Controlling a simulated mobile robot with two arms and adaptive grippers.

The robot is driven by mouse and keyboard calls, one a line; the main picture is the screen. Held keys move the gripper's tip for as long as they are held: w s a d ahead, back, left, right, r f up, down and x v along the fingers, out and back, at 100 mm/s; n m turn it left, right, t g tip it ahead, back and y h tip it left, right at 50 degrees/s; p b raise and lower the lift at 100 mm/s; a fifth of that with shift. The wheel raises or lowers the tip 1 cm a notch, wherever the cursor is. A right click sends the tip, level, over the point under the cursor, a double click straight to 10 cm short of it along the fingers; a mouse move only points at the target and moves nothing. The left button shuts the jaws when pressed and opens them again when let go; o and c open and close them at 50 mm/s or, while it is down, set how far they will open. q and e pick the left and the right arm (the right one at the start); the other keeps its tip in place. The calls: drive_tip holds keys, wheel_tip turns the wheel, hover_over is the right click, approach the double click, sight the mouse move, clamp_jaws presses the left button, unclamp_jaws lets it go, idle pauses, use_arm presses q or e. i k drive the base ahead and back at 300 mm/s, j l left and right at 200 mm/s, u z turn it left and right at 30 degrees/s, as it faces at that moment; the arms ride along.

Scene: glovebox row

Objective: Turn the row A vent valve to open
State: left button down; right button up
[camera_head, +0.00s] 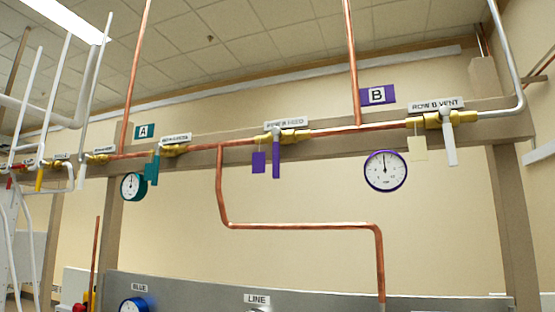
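A brass valve (97,158) sits on the copper pipe at the left, under a small label (104,150) too small to read. A white handle (82,177) hangs down beside it. This looks like the row A vent valve, mirroring the row B one, but I cannot confirm the name. To its right is another brass valve (175,150) with a teal handle (155,168) hanging down, near the teal "A" sign (144,132). A teal-rimmed gauge (133,186) hangs below. Neither of my grippers is in view.
The row B feed valve (276,137) has a purple handle hanging down. The "ROW B VENT" valve (447,118) has a white handle hanging down. A purple-rimmed gauge (385,171) hangs under the "B" sign (377,95). A grey panel (200,290) runs along the bottom.

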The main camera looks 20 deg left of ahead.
sight(85, 157)
drive_tip(key=j+u, duration=0.35)
drive_tip(key=u, duration=0.15)
drive_tip(key=i+j+u, duration=0.2)
drive_tip(key=u, duration=0.25)
drive_tip(key=i+j+u, duration=0.15)
drive_tip(key=j+u, duration=0.35)
drive_tip(key=l, duration=0.1)
